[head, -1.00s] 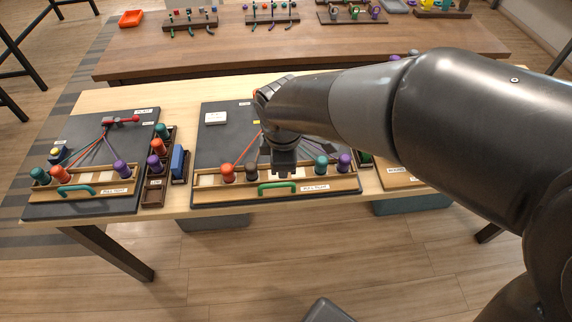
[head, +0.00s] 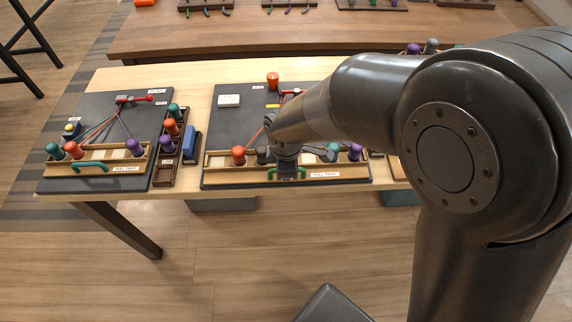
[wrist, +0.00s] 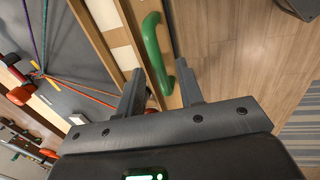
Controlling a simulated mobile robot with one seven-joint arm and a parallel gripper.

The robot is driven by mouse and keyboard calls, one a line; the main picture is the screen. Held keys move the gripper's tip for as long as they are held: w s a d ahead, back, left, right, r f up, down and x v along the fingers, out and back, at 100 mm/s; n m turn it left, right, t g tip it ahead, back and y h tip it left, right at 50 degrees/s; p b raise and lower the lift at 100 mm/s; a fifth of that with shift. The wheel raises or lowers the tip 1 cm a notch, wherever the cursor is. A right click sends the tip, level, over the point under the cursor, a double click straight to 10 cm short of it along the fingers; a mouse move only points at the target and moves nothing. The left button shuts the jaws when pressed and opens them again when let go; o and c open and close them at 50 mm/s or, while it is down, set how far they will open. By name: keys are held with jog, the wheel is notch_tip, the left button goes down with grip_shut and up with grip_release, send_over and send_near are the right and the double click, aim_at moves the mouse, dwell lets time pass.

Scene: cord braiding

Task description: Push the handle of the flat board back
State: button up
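The middle dark board (head: 232,127) has a wooden drawer-like strip (head: 222,176) along its front edge with a green handle (head: 273,173) on it. In the head view my gripper (head: 287,177) is at this handle and covers part of it. In the wrist view the green handle (wrist: 152,42) runs between the two spread fingers of my gripper (wrist: 158,70), one on each side. The fingers look open; I cannot tell whether they touch the handle. The strip's label is too small to read surely.
A second dark board (head: 95,105) with a teal handle (head: 90,167) stands at the left. Between the boards are a peg rack (head: 164,178) and a blue block (head: 189,142). Orange, dark and purple pegs stand along the middle board's strip. Open floor lies in front of the table.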

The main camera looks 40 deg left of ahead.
jog(key=shift+c, duration=0.3)
grip_shut()
dwell(0.3)
